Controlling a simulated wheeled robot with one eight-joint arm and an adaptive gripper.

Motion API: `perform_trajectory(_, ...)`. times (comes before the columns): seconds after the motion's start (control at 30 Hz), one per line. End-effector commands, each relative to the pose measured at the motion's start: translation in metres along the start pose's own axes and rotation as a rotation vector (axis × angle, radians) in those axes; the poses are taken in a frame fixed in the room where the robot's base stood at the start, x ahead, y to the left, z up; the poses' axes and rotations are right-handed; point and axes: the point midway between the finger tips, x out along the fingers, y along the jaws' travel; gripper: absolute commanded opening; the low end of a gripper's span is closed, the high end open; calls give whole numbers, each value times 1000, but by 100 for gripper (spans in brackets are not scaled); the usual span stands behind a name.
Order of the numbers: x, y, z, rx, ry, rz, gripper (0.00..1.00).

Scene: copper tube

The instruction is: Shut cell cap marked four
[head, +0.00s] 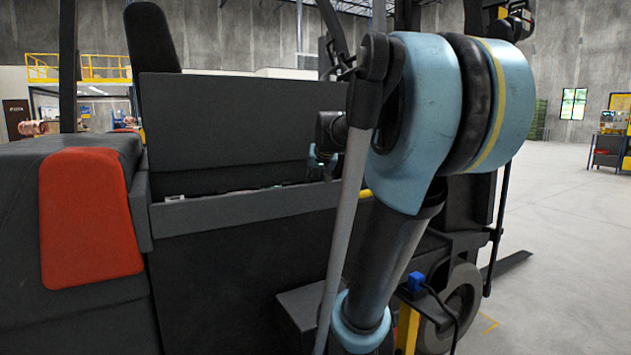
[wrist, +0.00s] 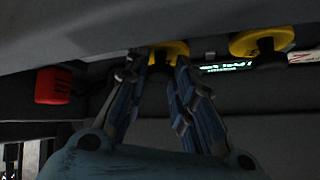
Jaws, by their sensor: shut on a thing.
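In the wrist view, my gripper (wrist: 158,64) reaches up with its two fingers around a yellow cell cap (wrist: 168,48) with a dark stem, and it is shut on this cap. A second yellow cap (wrist: 262,40), also with a dark stem, stands to the right, apart from the fingers. No number can be read on either cap, so I cannot tell which is marked four. In the head view, my arm hides much of the open battery compartment of the dark forklift (head: 225,130), and the caps cannot be made out there.
A red block (wrist: 54,86) with dark marks lies left of the fingers. A label with green lettering (wrist: 226,67) shows between the caps. A grey edge (wrist: 100,30) crosses the top of the wrist view. A grey compartment wall (head: 240,210) stands beside my arm. Open floor (head: 560,220) lies to the right.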

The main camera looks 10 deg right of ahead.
Motion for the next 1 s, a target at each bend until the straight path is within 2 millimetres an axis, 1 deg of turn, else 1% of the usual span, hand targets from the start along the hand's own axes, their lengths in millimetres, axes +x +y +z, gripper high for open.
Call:
perform_trajectory(0.03,1,0,3,0,-6,-1,0)
perform_trajectory(0.13,1,0,4,0,-6,-1,0)
perform_trajectory(0.17,1,0,4,0,-6,-1,26)
perform_trajectory(0.2,1,0,4,0,-6,0,35)
perform_trajectory(0.23,1,0,4,0,-6,0,41)
perform_trajectory(0.27,1,0,4,0,-6,0,43)
perform_trajectory(0.57,0,0,2,0,-3,1,43)
perform_trajectory(0.67,-3,0,2,0,-3,1,43)
perform_trajectory(0.77,-11,1,2,0,-3,1,43)
perform_trajectory(0.87,-23,1,2,-1,-3,2,43)
perform_trajectory(1.0,-46,1,2,0,-3,2,43)
